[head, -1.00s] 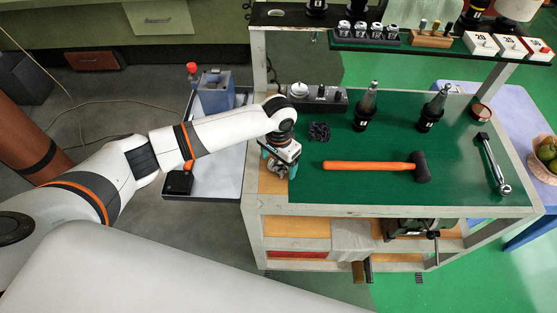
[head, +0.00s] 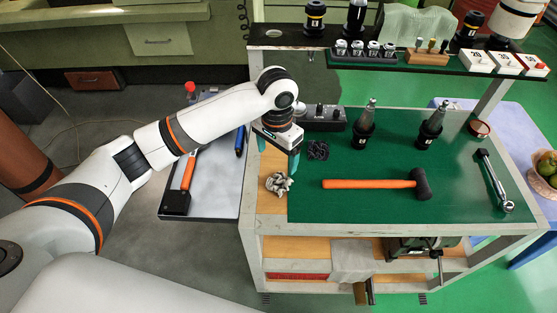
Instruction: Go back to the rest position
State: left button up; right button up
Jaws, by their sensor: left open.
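My left gripper (head: 278,158) is open and empty, with teal fingers pointing down over the left edge of the tooling cart (head: 335,228). My left arm reaches in from the left over a grey side tray. My right gripper is not in view.
An orange-handled mallet (head: 370,184), a ratchet wrench (head: 494,180), two tool holders (head: 362,128) and a dark chain-like heap (head: 318,150) lie on the green mat (head: 400,215). A raised shelf with sockets (head: 372,52) spans the back. The side tray (head: 218,180) holds an orange-handled tool.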

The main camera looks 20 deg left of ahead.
pick_arm(q)
jog(key=s+d+f, duration=0.1)
jog(key=s+d, duration=0.1)
jog(key=s+d+f+m+h, duration=0.1)
jog(key=s+f, duration=0.1)
jog(key=s+d+f+h, duration=0.1)
jog(key=s+d+f, duration=0.1)
jog(key=s, duration=0.1)
jog(key=shift+d+f+t, duration=0.2)
jog(key=shift+d+t, duration=0.15)
jog(key=shift+t, duration=0.05)
jog(key=s+a+f+n+t+y, duration=0.1)
jog(key=s+a+f+n, duration=0.1)
jog(key=s+a, duration=0.5)
jog(key=s+a+f+n+t+y, duration=0.15)
jog(key=s+a, duration=0.25)
jog(key=s, duration=0.7)
notch_tip(320, 180, down, 26)
jog(key=g+b, duration=0.1)
jog(key=s+a+f+g+b, duration=0.1)
jog(key=s+a+f, duration=0.2)
jog(key=s+f, duration=1.4)
jog(key=shift+s+f, duration=0.4)
jog(key=shift+f, duration=0.55)
jog(key=shift+h, duration=0.25)
